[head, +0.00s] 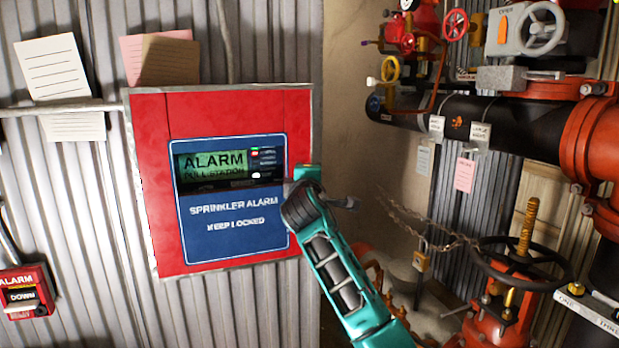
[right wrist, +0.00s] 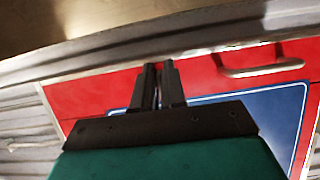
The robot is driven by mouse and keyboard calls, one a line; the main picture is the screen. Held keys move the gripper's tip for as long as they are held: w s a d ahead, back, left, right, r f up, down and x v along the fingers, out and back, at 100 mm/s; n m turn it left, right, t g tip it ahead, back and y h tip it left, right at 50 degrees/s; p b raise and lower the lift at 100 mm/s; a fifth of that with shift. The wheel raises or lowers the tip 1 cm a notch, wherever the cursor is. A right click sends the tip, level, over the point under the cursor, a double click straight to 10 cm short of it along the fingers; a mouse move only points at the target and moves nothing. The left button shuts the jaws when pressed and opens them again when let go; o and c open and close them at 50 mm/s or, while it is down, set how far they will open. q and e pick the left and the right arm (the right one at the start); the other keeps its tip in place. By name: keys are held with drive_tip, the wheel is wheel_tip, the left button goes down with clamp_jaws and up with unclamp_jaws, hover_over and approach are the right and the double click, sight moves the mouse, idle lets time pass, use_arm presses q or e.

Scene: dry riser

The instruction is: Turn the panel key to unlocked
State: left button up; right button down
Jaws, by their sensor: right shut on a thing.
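A red alarm panel (head: 153,190) with a grey frame hangs on the corrugated wall in the head view. Its blue plate (head: 232,247) reads "SPRINKLER ALARM KEEP LOCKED", below a green "ALARM PULL STATION" display (head: 209,166). My right gripper (head: 290,187) is at the plate's right edge, covering part of it. In the right wrist view its dark fingers (right wrist: 158,70) are close together in front of the red panel (right wrist: 85,95). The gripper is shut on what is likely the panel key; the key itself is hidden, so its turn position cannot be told. My left gripper is not in view.
A small red alarm box (head: 25,292) is at the lower left. Paper notes (head: 57,68) hang above the panel. Red and black pipes (head: 470,118), valves and a black handwheel (head: 520,264) crowd the right side. A grey handle (right wrist: 262,70) shows in the right wrist view.

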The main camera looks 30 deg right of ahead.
drive_tip(key=c, duration=1.3)
unclamp_jaws()
drive_tip(key=v, duration=1.3)
drive_tip(key=shift+b, duration=0.4)
